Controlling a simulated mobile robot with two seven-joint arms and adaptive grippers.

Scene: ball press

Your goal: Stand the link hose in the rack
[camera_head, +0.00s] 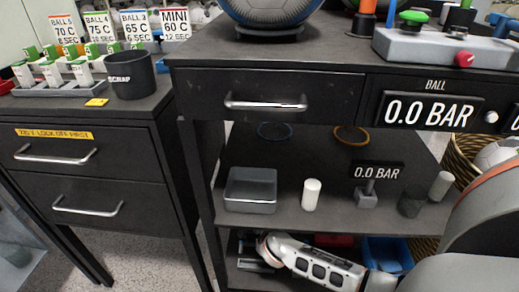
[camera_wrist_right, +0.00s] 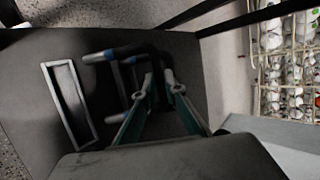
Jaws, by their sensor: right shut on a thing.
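The link hose (camera_wrist_right: 128,49) is a dark bent hose with pale tips and a blue band, in the right wrist view. My right gripper (camera_wrist_right: 161,78), with its teal-sided fingers, is shut on it. A second similar dark shape with a blue band lies close behind; I cannot tell whether it is another hose. A pale-rimmed rectangular frame (camera_wrist_right: 88,103) lies left of the fingers; I cannot tell whether it is the rack. In the head view my right arm reaches into the bottom shelf of the cart, and its fingers and the hose are not clear there. My left gripper is not in view.
The middle shelf (camera_head: 268,222) above my arm holds a grey tray (camera_head: 251,206), a white cylinder (camera_head: 311,195) and a gauge (camera_head: 367,197). A blue bin (camera_head: 386,254) is on the bottom shelf. A drawer cabinet (camera_head: 90,150) stands left.

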